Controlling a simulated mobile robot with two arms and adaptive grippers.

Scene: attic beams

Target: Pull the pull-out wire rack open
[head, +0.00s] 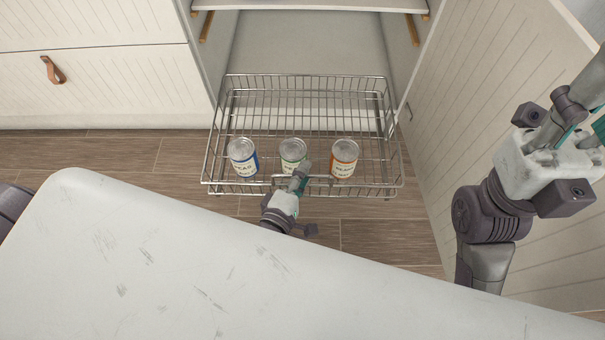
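The pull-out wire rack (250,83) stands well out of the open cabinet, over the wooden floor, with its back end at the cabinet opening. Three cans stand upright in it near the front: a blue-labelled can (243,158), a green-labelled can (293,153) and an orange-labelled can (344,158). My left gripper (299,178) is at the middle of the rack's front edge, just in front of the green-labelled can. Its fingers look closed around the front wire; the exact contact is small. My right gripper (597,128) is at the right, beside the open door, its fingers partly cut off by the picture edge.
The cabinet door (455,110) stands open along the right of the rack. A closed drawer front with a leather pull (53,70) is at the left. The wooden floor (140,160) left of the rack is clear.

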